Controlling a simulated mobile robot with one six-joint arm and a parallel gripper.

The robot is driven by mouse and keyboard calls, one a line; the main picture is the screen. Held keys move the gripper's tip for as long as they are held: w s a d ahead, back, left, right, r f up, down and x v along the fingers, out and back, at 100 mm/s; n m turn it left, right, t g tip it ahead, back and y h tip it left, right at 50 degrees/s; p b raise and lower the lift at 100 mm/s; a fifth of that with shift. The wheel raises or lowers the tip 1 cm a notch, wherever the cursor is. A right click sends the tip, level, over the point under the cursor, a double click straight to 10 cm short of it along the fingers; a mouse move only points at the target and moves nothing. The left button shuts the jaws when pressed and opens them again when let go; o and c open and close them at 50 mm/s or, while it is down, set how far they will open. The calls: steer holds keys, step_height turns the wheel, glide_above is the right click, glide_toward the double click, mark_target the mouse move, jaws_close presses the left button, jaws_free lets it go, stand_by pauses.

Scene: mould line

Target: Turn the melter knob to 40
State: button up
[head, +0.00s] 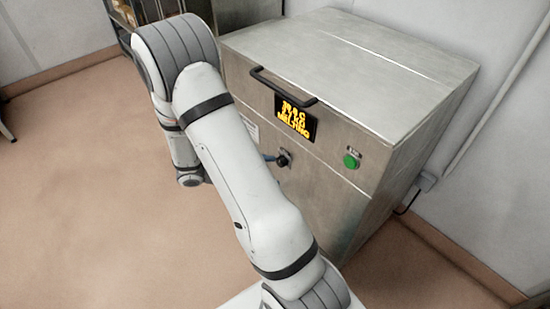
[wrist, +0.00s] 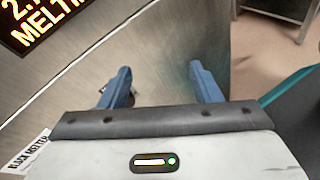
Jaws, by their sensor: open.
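The melter (head: 345,75) is a steel cabinet with a flat lid. In the wrist view the display (wrist: 45,22) is cut off at the top left. My gripper (wrist: 160,68) is open, its blue fingers apart near the steel front. A small dark part shows behind the left finger, perhaps the knob, mostly hidden. In the head view my arm hides most of the gripper; a blue fingertip shows just left of the knob.
A black handle (head: 283,86) sticks out above the display. A green button (head: 351,161) is to the right of the knob. A "BLOCK MELTER" label (wrist: 30,152) is on the front.

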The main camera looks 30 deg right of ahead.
mark_target(279, 164)
steer(key=w+f+n+t+h+p, duration=0.2)
steer(key=w+f+n+t+h, duration=0.2)
steer(key=w+f+n+t, duration=0.4)
steer(key=shift+n+g, duration=0.4)
steer(key=shift+n, duration=0.1)
steer(key=d, duration=0.2)
steer(key=d+f, duration=0.1)
steer(key=d, duration=0.2)
steer(key=d+f, duration=0.1)
steer(key=d, duration=0.2)
steer(key=shift+s+d, duration=0.15)
steer(key=shift+s, duration=0.2)
steer(key=c, duration=1)
steer(key=shift+n, duration=1)
steer(key=o, duration=1)
